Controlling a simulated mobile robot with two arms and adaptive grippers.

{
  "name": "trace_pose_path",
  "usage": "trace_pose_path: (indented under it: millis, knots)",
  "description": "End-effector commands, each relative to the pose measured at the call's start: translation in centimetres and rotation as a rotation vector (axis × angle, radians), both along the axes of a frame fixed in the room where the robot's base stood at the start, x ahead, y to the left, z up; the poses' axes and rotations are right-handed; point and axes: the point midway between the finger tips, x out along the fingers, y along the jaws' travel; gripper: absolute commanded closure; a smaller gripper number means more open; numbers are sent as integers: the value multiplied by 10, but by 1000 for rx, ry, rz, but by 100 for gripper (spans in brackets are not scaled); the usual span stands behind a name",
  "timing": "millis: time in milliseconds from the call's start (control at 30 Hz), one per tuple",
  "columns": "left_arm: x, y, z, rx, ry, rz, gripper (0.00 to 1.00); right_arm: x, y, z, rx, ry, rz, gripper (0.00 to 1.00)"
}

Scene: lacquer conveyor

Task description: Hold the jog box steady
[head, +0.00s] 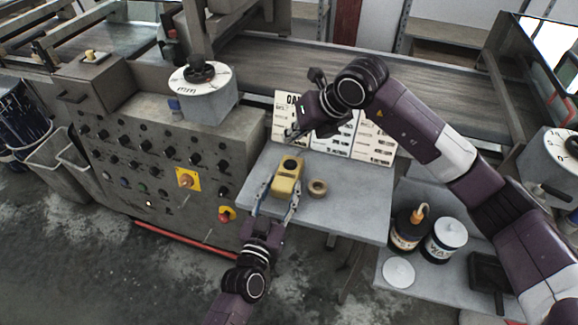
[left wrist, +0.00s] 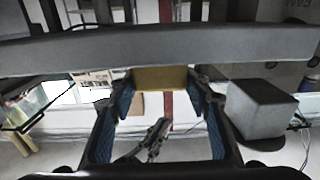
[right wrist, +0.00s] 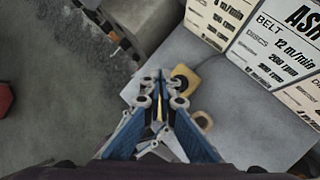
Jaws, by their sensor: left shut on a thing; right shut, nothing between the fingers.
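The jog box (head: 287,178) is yellow with a black round button on top. It sits on the small grey table in the head view. My left gripper (head: 278,196) is shut on it from the near side, one finger along each side. In the left wrist view the yellow jog box (left wrist: 160,78) shows between the blue finger pads. My right gripper (head: 292,136) is shut and empty, above the table behind the jog box. In the right wrist view its closed fingertips (right wrist: 159,82) overlap part of the jog box (right wrist: 188,78).
A roll of tape (head: 317,188) lies right of the jog box. Printed cards (head: 372,145) stand at the table's back. The control panel (head: 150,165) with knobs is at left. Tins (head: 445,237) stand on a lower shelf. The table's right front (head: 355,215) is clear.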

Motion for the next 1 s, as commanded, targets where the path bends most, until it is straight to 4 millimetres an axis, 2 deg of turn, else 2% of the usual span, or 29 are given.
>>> trace_pose_path:
  millis: [100, 233, 667, 867, 1000]
  knots:
    - [0, 0, -1, 0, 1, 0, 86, 6, -1, 4, 132, 3, -107, 100]
    - [0, 0, -1, 0, 1, 0, 86, 13, -5, 10, 219, 1, -179, 100]
    - [0, 0, -1, 0, 1, -1, 86, 15, -6, 11, 245, 1, -203, 100]
    - [0, 0, -1, 0, 1, -1, 86, 14, -6, -4, 243, 5, -203, 100]
    - [0, 0, 0, 0, 1, -1, 86, 14, -6, -23, 242, 5, -203, 100]
